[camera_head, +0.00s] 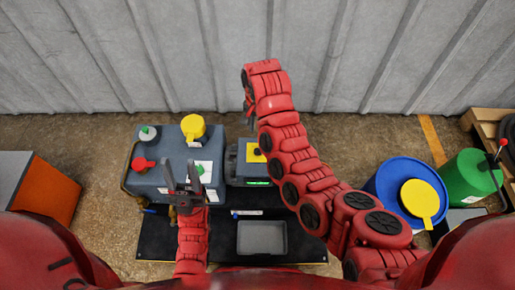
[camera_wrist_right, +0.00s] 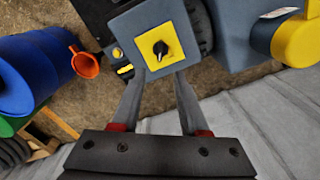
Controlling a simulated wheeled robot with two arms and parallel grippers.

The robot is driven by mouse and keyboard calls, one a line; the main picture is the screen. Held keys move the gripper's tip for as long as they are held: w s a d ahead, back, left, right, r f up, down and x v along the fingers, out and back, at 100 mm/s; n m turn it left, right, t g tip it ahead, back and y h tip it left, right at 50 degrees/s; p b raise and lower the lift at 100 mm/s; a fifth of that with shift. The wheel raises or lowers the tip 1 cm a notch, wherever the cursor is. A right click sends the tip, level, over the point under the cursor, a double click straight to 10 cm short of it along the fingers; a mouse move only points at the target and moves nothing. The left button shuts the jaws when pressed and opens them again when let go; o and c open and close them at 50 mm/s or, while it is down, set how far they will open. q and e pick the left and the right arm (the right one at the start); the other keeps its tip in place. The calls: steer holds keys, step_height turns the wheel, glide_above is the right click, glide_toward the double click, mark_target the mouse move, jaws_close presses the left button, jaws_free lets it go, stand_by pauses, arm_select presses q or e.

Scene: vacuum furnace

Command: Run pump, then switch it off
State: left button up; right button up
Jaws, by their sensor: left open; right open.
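The pump (camera_head: 238,167) is a small grey unit beside a larger grey machine, with a green-lit strip on its front. On its top is a yellow plate (camera_head: 251,153) with a black rotary knob (camera_head: 257,152). In the right wrist view the knob (camera_wrist_right: 160,49) shows a pale pointer mark on the yellow plate (camera_wrist_right: 178,67). My right gripper (camera_wrist_right: 159,74) is open; its fingers point toward the plate, with the knob just beyond and between the fingertips. Contact cannot be told. My left gripper (camera_head: 182,174) is open and empty in front of the larger machine.
The larger grey machine (camera_head: 150,183) carries a yellow cap (camera_head: 193,127) and a red cap (camera_head: 143,164). A grey tray (camera_head: 262,238) lies on the black mat (camera_head: 155,245). Blue (camera_head: 385,176) and green (camera_head: 467,175) drums stand right; an orange box (camera_head: 55,197) stands left. A corrugated wall is behind.

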mark_target(258, 149)
step_height(258, 149, down, 12)
steer(key=shift+r+b, duration=0.15)
steer(key=shift+b, duration=0.6)
jaws_close()
